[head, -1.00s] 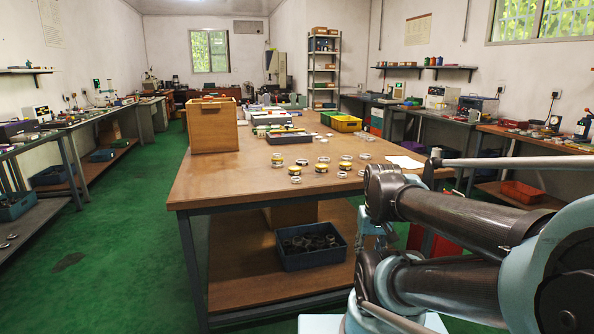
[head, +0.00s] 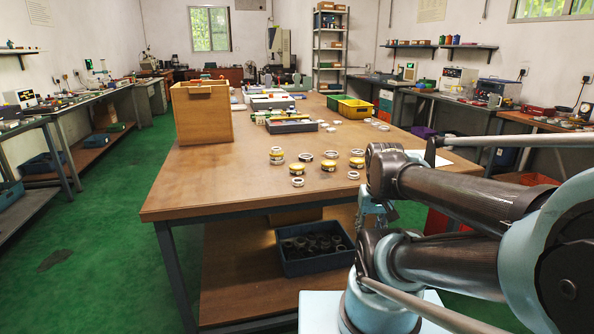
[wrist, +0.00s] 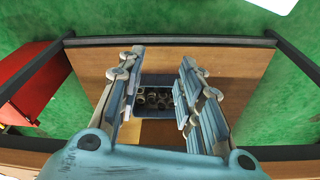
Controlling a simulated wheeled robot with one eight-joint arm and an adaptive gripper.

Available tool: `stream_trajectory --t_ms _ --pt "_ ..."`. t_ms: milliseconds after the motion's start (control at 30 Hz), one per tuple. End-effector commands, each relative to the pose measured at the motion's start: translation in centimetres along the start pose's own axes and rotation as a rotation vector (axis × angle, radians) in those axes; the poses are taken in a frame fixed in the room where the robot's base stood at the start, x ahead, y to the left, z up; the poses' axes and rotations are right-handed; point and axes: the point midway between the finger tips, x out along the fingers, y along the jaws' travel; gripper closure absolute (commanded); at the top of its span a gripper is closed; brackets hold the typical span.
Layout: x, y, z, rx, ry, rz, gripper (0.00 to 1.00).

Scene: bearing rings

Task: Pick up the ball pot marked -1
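Several small yellow pots with pale tops stand on the wooden table in the head view: one at the left (head: 276,156), one just in front of it (head: 298,169), one in the middle (head: 328,166) and one at the right (head: 357,161). Their markings are too small to read, so I cannot tell which is -1. My gripper (wrist: 162,58) is open and empty in the wrist view, pointing down over the table's lower shelf, clear of the pots. In the head view it is mostly hidden by my arm.
Pale metal rings (head: 297,182) lie among the pots. A wooden box (head: 203,118) stands at the left of the table (head: 220,180), with trays and a yellow bin (head: 356,109) behind. A blue crate of dark rings (head: 300,266) sits on the lower shelf. The table's front left is clear.

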Motion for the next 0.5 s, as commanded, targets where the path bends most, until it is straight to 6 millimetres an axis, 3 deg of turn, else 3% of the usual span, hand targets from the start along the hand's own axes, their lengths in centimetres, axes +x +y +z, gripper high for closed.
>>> stream_trajectory --t_ms 133,300,500 --pt "0.0 0.0 0.0 0.000 0.000 0.000 0.64" --pt "-1.3 -0.2 0.1 -0.029 0.009 -0.002 0.28" --pt "-5.0 -1.1 -3.9 -0.188 -0.012 -0.010 0.28"
